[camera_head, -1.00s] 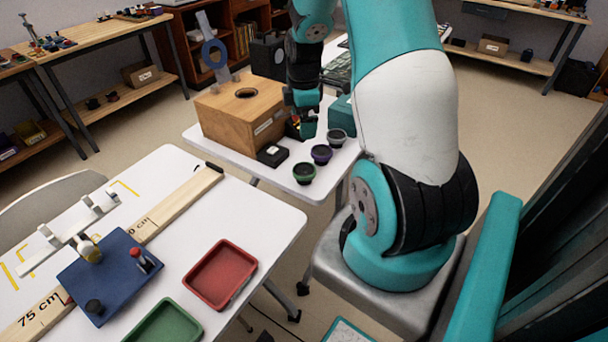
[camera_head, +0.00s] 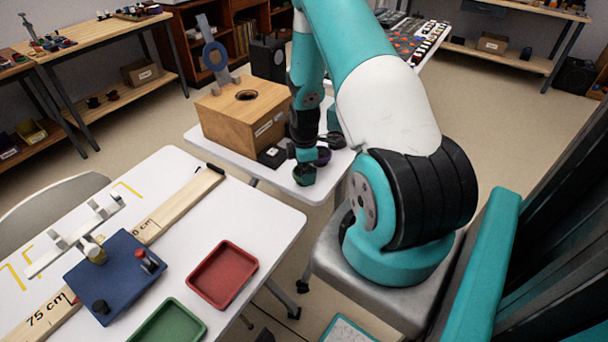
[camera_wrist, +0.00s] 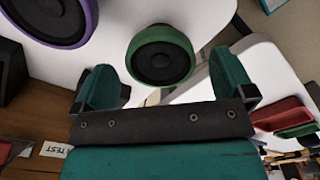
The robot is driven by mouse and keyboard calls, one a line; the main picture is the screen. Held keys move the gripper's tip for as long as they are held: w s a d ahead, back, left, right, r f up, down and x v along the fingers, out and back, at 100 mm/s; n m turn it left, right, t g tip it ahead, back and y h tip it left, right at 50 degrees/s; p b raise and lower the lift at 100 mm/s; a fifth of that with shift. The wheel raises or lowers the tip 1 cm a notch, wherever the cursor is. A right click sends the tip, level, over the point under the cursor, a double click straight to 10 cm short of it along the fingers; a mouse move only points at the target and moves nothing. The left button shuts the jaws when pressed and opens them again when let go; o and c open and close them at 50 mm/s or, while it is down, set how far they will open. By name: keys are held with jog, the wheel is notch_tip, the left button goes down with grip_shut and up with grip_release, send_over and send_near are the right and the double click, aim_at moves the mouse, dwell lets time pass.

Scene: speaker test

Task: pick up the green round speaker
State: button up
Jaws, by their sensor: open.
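The green round speaker (camera_wrist: 161,58) has a green rim and a black cone. In the wrist view it stands on the white table, just beyond and between the fingertips of my gripper (camera_wrist: 165,85). The fingers are spread apart with nothing between them. In the head view my gripper (camera_head: 304,168) is low over the front of the small white table and hides most of the green speaker. A purple-rimmed speaker (camera_wrist: 62,18) is at the upper left in the wrist view, and its purple rim also shows behind my gripper in the head view (camera_head: 323,156).
A wooden box (camera_head: 235,122) and a small black block (camera_head: 271,156) stand left of my gripper. A dark round speaker (camera_head: 335,140) is behind the purple one. The nearer table holds a red tray (camera_head: 222,303), a green tray (camera_head: 200,325) and a blue board (camera_head: 75,270).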

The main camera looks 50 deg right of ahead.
jog(key=shift+f, duration=1.15)
jog(key=c, duration=1.2)
jog(key=shift+o, duration=0.2)
jog(key=shift+r, duration=0.15)
